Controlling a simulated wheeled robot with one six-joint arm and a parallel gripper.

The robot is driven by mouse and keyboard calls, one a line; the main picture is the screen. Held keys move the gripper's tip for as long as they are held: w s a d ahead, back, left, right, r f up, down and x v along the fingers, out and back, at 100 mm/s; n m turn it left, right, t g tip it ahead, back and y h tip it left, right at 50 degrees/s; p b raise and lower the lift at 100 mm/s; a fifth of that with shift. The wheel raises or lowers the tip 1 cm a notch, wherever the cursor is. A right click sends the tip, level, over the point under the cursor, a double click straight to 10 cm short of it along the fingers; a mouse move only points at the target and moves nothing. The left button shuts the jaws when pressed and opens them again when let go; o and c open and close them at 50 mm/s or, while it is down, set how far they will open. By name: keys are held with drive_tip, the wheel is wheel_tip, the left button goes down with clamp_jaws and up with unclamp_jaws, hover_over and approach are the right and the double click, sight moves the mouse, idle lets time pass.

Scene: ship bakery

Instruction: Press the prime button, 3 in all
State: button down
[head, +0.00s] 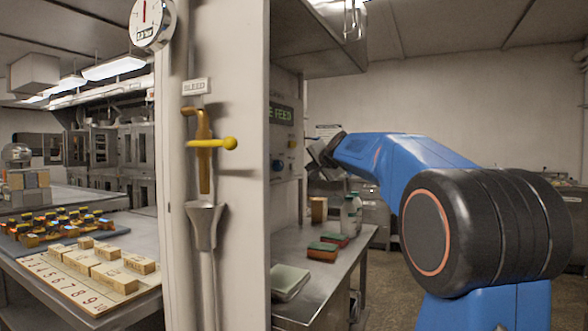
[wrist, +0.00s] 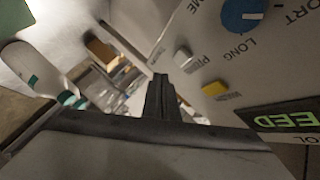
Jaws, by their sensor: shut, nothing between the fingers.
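The control panel (wrist: 228,50) fills the upper right of the wrist view. A pale grey button (wrist: 184,58) on it has a partly readable label starting "PRI" beside it. A yellow button (wrist: 215,89) sits close by, and a blue knob (wrist: 242,14) is above with "LONG" and part of another word around it. My gripper (wrist: 160,80) is shut and empty, its tips a little left of the grey button in the picture; I cannot tell their distance from the panel. In the head view the panel (head: 284,115) is seen at a steep angle, with my gripper (head: 326,151) to its right.
A lit green "FEED" display (wrist: 290,118) is on the panel. Below it in the head view, a steel counter (head: 318,288) holds red-and-green blocks (head: 327,249) and bottles (head: 350,215). A bleed valve with a yellow handle (head: 212,143) is on the wall at left.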

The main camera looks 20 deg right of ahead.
drive_tip(key=shift+w+a, duration=0.8)
drive_tip(key=shift+w, duration=0.2)
drive_tip(key=shift+w+a, duration=0.1)
idle(1.4)
drive_tip(key=shift+w+a, duration=0.15)
drive_tip(key=shift+w, duration=0.1)
drive_tip(key=shift+w+a, duration=0.3)
drive_tip(key=shift+w, duration=0.05)
idle(1.0)
drive_tip(key=shift+s+d, duration=0.1)
drive_tip(key=shift+s, duration=0.05)
drive_tip(key=shift+s+d, duration=0.45)
drive_tip(key=shift+s, duration=0.1)
idle(0.4)
drive_tip(key=shift+s+d, duration=0.75)
drive_tip(key=shift+s, duration=0.25)
drive_tip(key=shift+s+d, duration=0.75)
drive_tip(key=shift+s, duration=0.2)
